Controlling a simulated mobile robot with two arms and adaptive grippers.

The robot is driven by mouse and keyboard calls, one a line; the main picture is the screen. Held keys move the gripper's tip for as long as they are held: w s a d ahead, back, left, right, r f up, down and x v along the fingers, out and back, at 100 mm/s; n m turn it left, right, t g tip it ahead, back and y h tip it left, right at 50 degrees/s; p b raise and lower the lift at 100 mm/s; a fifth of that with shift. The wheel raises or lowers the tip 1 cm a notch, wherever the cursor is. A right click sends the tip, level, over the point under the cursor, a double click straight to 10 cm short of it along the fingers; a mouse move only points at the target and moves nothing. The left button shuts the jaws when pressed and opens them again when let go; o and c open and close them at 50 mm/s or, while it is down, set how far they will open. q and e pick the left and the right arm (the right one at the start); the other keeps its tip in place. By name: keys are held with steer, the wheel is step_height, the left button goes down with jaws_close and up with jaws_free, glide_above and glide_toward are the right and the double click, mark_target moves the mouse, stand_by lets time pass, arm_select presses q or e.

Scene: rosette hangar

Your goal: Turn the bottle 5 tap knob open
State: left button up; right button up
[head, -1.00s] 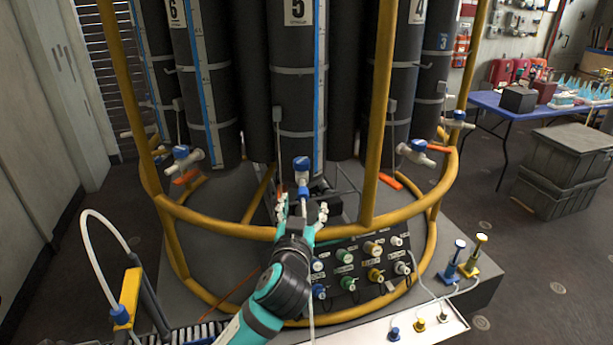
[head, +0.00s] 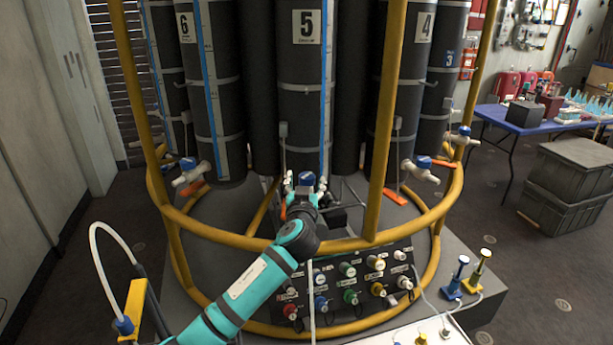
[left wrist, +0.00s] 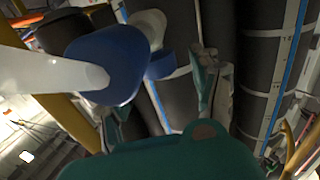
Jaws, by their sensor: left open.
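Bottle 5 (head: 306,95) is a tall dark cylinder with a blue stripe, at the centre of the rack in the head view. Its blue tap knob (head: 306,178) is at its lower front. My left gripper (head: 304,187) is open, coming from below, with pale fingertips on either side of the knob. I cannot tell whether they touch it. In the left wrist view a large blue part (left wrist: 105,60) with a white tube (left wrist: 50,72) is close to the camera, and one teal finger (left wrist: 207,90) shows to its right. My right gripper is not in view.
A yellow rail (head: 225,236) rings the bottles, with an upright post (head: 385,130) right of the gripper. The taps of bottle 6 (head: 190,172) and bottle 4 (head: 420,168) stand on either side. A knob panel (head: 345,285) is below. A white hose (head: 312,300) hangs in front.

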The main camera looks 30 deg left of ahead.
arm_select(q)
steer(key=shift+x, duration=0.95)
steer(key=shift+w, duration=0.15)
steer(key=shift+a, duration=0.1)
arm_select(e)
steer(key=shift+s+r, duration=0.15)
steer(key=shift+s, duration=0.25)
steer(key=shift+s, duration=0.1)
